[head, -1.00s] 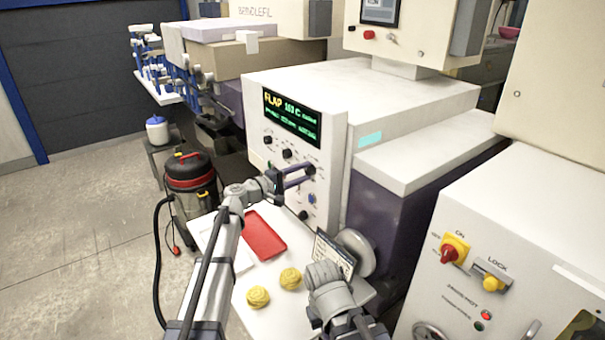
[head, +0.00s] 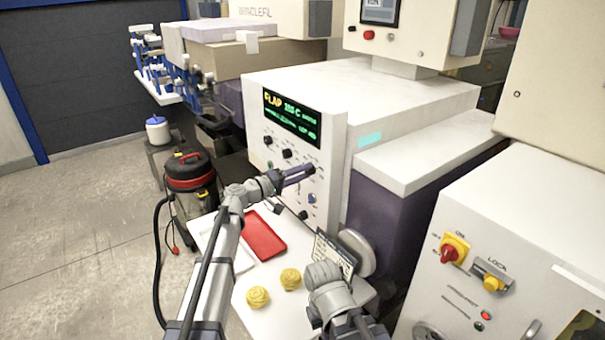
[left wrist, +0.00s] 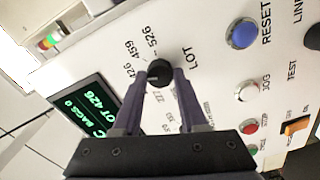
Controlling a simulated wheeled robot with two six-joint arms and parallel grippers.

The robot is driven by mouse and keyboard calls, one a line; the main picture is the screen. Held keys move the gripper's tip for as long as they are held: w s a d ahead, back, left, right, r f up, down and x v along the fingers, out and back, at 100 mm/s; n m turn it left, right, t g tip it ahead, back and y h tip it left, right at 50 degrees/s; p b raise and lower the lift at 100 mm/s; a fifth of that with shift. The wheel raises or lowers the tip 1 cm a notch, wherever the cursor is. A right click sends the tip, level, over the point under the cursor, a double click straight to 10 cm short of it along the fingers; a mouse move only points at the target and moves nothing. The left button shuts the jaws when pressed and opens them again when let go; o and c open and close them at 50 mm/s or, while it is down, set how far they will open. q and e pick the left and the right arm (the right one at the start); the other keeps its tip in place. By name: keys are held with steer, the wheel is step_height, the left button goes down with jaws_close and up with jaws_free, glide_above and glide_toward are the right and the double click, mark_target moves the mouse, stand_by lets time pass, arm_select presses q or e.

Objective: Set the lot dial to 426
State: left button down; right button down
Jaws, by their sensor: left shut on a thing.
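The lot dial (left wrist: 159,73) is a black round knob on the white panel, marked LOT, with 426, 459, 526 and other numbers around it. My left gripper (left wrist: 160,78) is shut on the dial, one dark finger on each side. The knob's pointer is hard to make out. The green display (left wrist: 88,112) reads LOT 426 and BAGS 0 in the left wrist view. In the head view my left gripper (head: 300,173) reaches the panel (head: 330,160) and hides the dial. My right arm shows low in the head view, but its fingers do not.
A blue RESET button (left wrist: 241,33), a white JOG button (left wrist: 246,91) and an orange switch (left wrist: 295,127) sit beside the dial. Below the arm, a white table (head: 245,318) holds a red tray (head: 264,237) and two yellow lumps (head: 257,297). A vacuum (head: 189,180) stands left.

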arm_select(q)
steer(key=shift+c, duration=2.2)
jaws_free()
steer(key=v, duration=0.8)
steer(key=shift+d, duration=0.15)
